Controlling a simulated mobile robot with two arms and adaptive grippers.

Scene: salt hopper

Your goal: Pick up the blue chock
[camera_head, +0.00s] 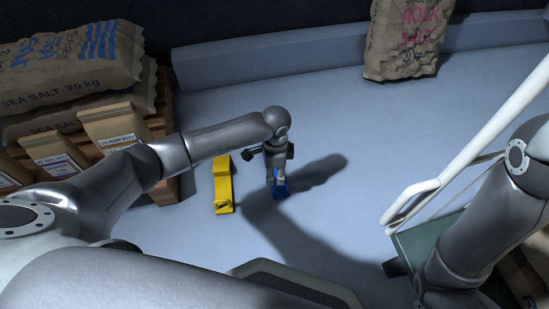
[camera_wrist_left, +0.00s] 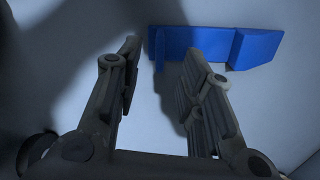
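The blue chock (camera_head: 281,188) is on the floor, mostly hidden behind my left gripper in the head view. In the left wrist view the blue chock (camera_wrist_left: 215,45) lies across the upper middle and right, with one raised end at the right. My left gripper (camera_head: 276,178) points down over it. In the left wrist view the fingers of my left gripper (camera_wrist_left: 163,58) are apart with nothing between them. The right fingertip overlaps the chock's near edge in that picture; I cannot tell whether they touch.
A yellow chock (camera_head: 222,185) lies on the floor just left of my left gripper. Salt sacks (camera_head: 70,65) and paper bags (camera_head: 112,124) are stacked at the left. A rock salt sack (camera_head: 403,40) stands at the back. A white-handled (camera_head: 468,145) green cart (camera_head: 420,240) is at right.

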